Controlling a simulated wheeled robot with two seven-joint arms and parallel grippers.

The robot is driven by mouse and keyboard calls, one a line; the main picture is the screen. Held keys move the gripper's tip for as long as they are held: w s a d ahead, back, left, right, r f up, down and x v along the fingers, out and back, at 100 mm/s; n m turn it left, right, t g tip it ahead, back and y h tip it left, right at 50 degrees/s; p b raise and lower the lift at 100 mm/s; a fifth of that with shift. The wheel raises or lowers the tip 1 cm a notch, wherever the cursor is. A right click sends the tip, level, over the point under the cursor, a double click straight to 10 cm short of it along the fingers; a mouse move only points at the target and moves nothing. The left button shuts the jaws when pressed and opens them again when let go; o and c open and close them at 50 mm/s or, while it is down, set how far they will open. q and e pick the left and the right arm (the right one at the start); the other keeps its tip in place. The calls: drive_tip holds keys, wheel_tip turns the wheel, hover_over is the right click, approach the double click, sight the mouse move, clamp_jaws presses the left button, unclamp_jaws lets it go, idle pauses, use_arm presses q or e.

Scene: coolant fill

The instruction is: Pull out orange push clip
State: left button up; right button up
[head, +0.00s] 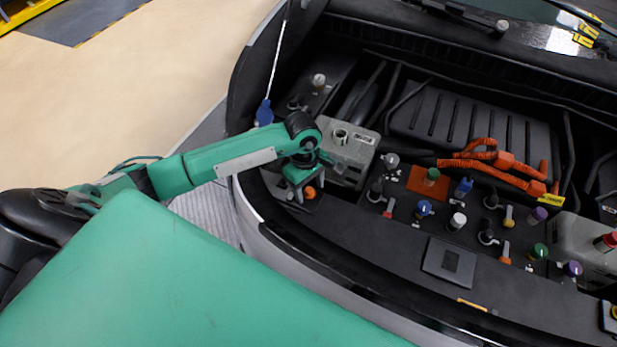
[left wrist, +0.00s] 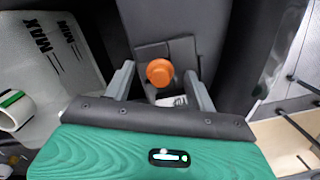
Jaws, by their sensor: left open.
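The orange push clip (head: 310,192) has a round head and sits at the front left of the engine bay, just below my left gripper (head: 297,190). In the left wrist view the orange clip (left wrist: 160,72) stands between the two grey fingers of my left gripper (left wrist: 161,84), with a gap on each side. The left gripper is open and empty. A dark panel (left wrist: 152,50) lies around the clip. The clip's stem is hidden. My right gripper is not in either view.
A translucent reservoir (head: 349,150) with an open white neck stands right beside the gripper; its MAX and MIN marks show in the left wrist view (left wrist: 45,50). Several coloured caps, such as a blue one (head: 423,208), stand to the right. The car's front edge (head: 290,235) runs below.

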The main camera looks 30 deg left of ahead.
sight(311, 191)
drive_tip(key=shift+s+a, duration=0.1)
drive_tip(key=shift+s, duration=0.25)
use_arm(q)
drive_tip(key=c, duration=1)
drive_tip(key=o, duration=0.4)
drive_tip(key=shift+c, duration=1.6)
drive_tip(key=shift+r, duration=0.25)
use_arm(e)
drive_tip(key=shift+w, duration=0.1)
use_arm(q)
drive_tip(key=shift+r, duration=0.1)
drive_tip(key=shift+r+p, duration=0.75)
drive_tip(key=shift+r, duration=1.2)
use_arm(e)
drive_tip(key=shift+r, duration=0.75)
